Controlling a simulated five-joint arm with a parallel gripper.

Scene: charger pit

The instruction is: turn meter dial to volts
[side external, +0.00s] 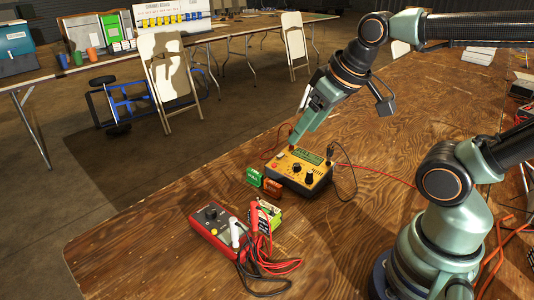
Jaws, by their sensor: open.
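A red multimeter (218,237) lies on the plywood table near its left front edge. Its dark dial (211,212) is at the upper end; its setting is too small to read. Red and black leads with red and white probe grips lie over and beside it. My gripper (294,146) points down at the back left edge of a yellow instrument box (290,172), away from the multimeter. It is open, and I see nothing held in it. I cannot tell whether the fingertips touch the box.
A green and orange block (262,184) stands left of the yellow box. A green and white pack (265,213) sits next to the multimeter. Black and red cables run from the yellow box.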

